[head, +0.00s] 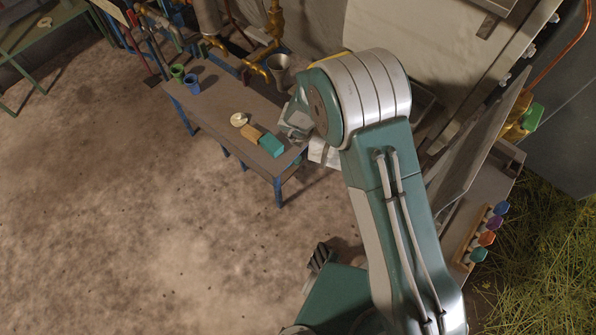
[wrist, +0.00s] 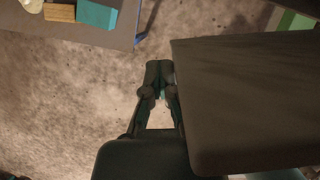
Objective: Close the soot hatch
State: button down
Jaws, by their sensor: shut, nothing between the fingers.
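A large flat dark panel (wrist: 250,100) with rounded corners fills the right of the wrist view. It looks like the soot hatch's door, but I cannot confirm this. My gripper (wrist: 160,68) is shut and empty, with its fingertips close beside the panel's left edge. I cannot tell whether they touch it. In the head view my arm hides the fingertips and most of the area behind it. A pale piece (head: 325,153) shows just below my wrist there; I cannot tell what it belongs to.
Coloured knobs (head: 486,238) line the right. Open floor (head: 130,210) lies left.

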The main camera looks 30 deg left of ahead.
jog(key=s+d+r, duration=0.1)
jog(key=s, duration=1)
jog(key=shift+s+d, duration=0.15)
jog(key=shift+s, duration=0.05)
jog(key=c, duration=1.2)
grip_release()
jog(key=shift+s, duration=0.3)
jog(key=o, duration=0.5)
jog(key=shift+s, duration=0.2)
jog(key=shift+o, duration=0.5)
jog(key=d+f+n+h, duration=0.1)
jog(key=n, duration=0.1)
jog(key=s+d+f+n+t+h, duration=0.1)
jog(key=n, duration=0.2)
jog(key=s+d+f+n+t+h, duration=0.1)
jog(key=d+n, duration=0.1)
jog(key=shift+f, duration=0.1)
jog(key=s+d+r+n+t, duration=0.15)
jog(key=n+t, duration=0.45)
jog(key=n, duration=0.7)
jog(key=s+d+n+t, duration=0.3)
jog(key=n+t, duration=0.2)
jog(key=n, duration=0.9)
jog(key=w+d, duration=0.1)
jog(key=w, duration=0.9)
